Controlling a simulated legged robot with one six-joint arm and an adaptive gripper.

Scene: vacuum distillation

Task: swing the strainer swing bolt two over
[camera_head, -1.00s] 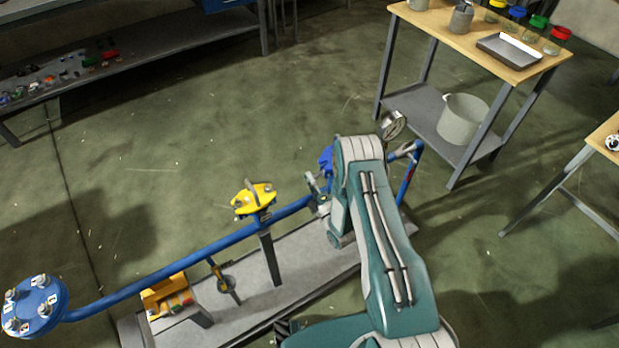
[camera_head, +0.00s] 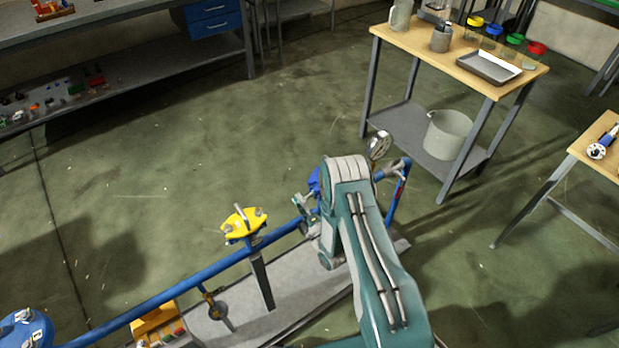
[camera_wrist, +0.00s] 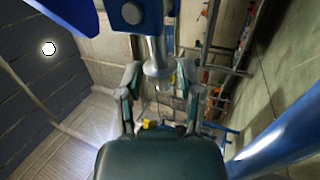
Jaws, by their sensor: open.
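The strainer is mostly hidden behind my arm in the head view; a blue part (camera_head: 315,182) on the pipe there may be its body. In the wrist view a blue body (camera_wrist: 100,18) fills the top, with a grey swing bolt (camera_wrist: 155,52) hanging from a blue lug and ending in a wider nut. I cannot tell which numbered bolt it is. My gripper (camera_wrist: 159,72) is open, one finger on each side of the bolt's end. Whether either finger touches it is unclear. In the head view my gripper (camera_head: 304,208) shows partly beside the arm.
A blue pipe (camera_head: 170,292) runs above a grey base plate (camera_head: 290,295). It carries a yellow bolted fitting (camera_head: 243,224) and a blue flange (camera_head: 25,332). A gauge (camera_head: 380,145) stands behind my arm. A wooden-topped cart (camera_head: 440,45) is beyond; open floor lies at left.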

